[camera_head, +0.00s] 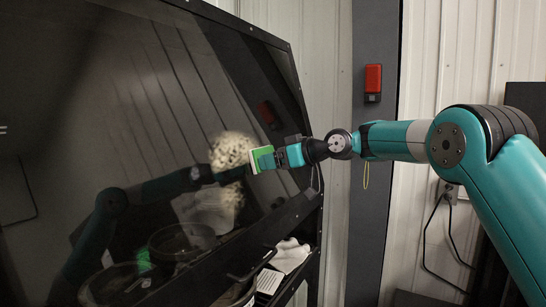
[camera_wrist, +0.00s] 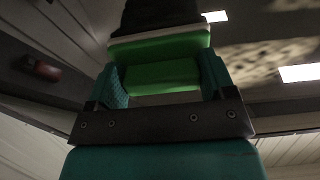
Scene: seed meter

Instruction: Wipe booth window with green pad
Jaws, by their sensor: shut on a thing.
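The booth window (camera_head: 150,110) is a large dark, glossy pane in a black frame on the left, and it mirrors my arm. A pale speckled smudge (camera_head: 230,148) marks the glass; a speckled patch (camera_wrist: 265,60) also shows at the right of the wrist view. My gripper (camera_head: 281,157) is shut on the green pad (camera_head: 262,159), just right of the smudge, with the pad's face toward the glass. In the wrist view the pad (camera_wrist: 160,76) sits between both fingers. I cannot tell whether the pad touches the glass.
A black ledge (camera_head: 262,232) runs below the window. A white cloth (camera_head: 290,256), a white card (camera_head: 268,281) and a dark container (camera_head: 238,291) are at the lower part. A red box (camera_head: 373,78) is on the grey post (camera_head: 372,210) at right.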

